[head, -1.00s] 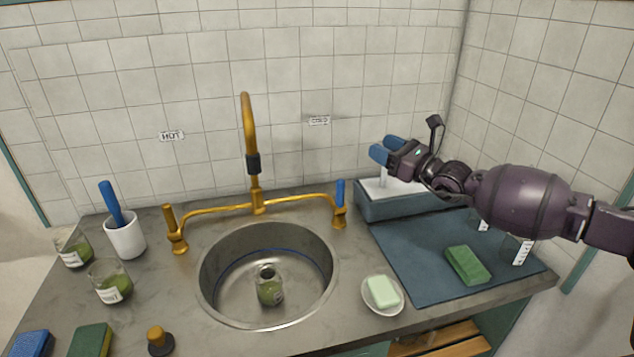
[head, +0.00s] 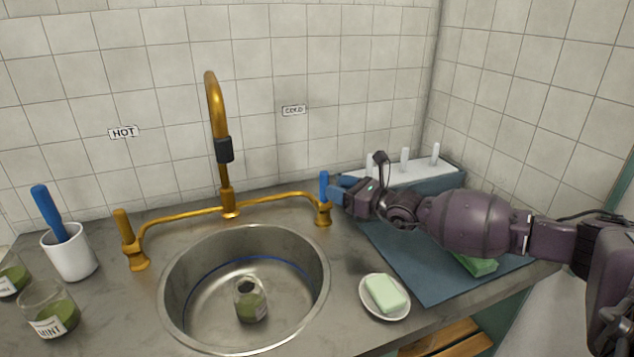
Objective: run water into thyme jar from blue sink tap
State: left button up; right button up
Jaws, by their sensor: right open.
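A glass jar with green contents (head: 250,301) stands upright in the round steel sink (head: 185,328); its label is too small to read. The brass tap (head: 217,110) rises behind the sink, its spout above the basin. Its right handle is blue (head: 324,186), below the COLD sign (head: 293,110). Its left handle is brass (head: 122,224), below the HOT sign (head: 123,132). My right gripper (head: 334,186) is open at the blue handle, its blue fingertips beside it; I cannot tell whether they touch. My left gripper is not in view.
A white soap dish (head: 371,310) with pale green soap (head: 385,293) sits right of the sink. A green sponge (head: 476,264) lies on the dark mat (head: 425,284), partly behind my arm. At left stand a white cup (head: 70,256) with a blue-handled tool and a jar labelled MINT (head: 49,313).

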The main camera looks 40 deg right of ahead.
jog(key=shift+b+x, duration=0.4)
jog(key=shift+x, duration=2.95)
grip_shut()
